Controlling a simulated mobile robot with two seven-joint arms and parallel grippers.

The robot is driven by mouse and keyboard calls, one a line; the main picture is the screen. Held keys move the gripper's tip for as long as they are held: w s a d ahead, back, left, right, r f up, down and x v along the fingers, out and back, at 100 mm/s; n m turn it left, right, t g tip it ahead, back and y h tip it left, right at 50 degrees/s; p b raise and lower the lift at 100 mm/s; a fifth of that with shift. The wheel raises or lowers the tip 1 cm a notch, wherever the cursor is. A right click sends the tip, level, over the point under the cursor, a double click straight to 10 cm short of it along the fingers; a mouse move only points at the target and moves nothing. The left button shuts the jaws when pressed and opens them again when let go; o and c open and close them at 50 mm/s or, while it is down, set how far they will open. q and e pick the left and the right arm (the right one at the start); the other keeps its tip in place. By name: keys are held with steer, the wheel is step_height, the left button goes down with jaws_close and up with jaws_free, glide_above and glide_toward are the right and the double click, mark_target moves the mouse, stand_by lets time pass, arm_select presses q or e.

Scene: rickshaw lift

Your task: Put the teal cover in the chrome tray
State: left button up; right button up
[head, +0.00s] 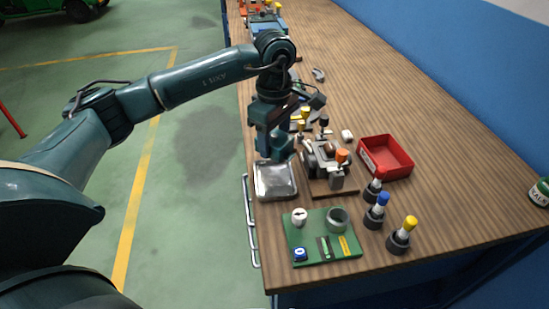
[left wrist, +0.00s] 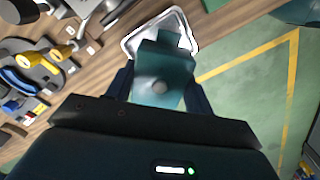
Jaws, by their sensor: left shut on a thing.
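My left gripper (head: 273,140) hangs over the chrome tray (head: 284,190) at the left edge of the bench. It is shut on the teal cover (left wrist: 160,72), which sits between the two fingers in the left wrist view. In the head view the cover (head: 281,147) shows at the lower end of the gripper, above the far part of the tray. The tray's bright rim (left wrist: 129,42) shows behind the cover in the left wrist view. I cannot tell how large the gap between cover and tray is. My right gripper is not in view.
A wooden board with a small fixture (head: 325,172) stands right of the tray. A red bin (head: 385,157) is farther right. A green board (head: 310,257) with small parts lies in front, with several capped bottles (head: 376,212) beside it. The floor lies left of the bench edge.

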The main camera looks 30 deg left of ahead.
arm_select(q)
steer(key=shift+r, duration=0.6)
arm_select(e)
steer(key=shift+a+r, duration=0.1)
arm_select(q)
step_height(320, 180, down, 9)
steer(key=shift+r+p, duration=0.15)
steer(key=shift+p, duration=0.45)
steer(key=shift+f, duration=0.5)
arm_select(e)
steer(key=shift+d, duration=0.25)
arm_select(q)
steer(key=shift+f+b, duration=0.25)
steer(key=shift+b, duration=0.05)
steer(key=o, duration=1)
steer(key=shift+r, duration=0.1)
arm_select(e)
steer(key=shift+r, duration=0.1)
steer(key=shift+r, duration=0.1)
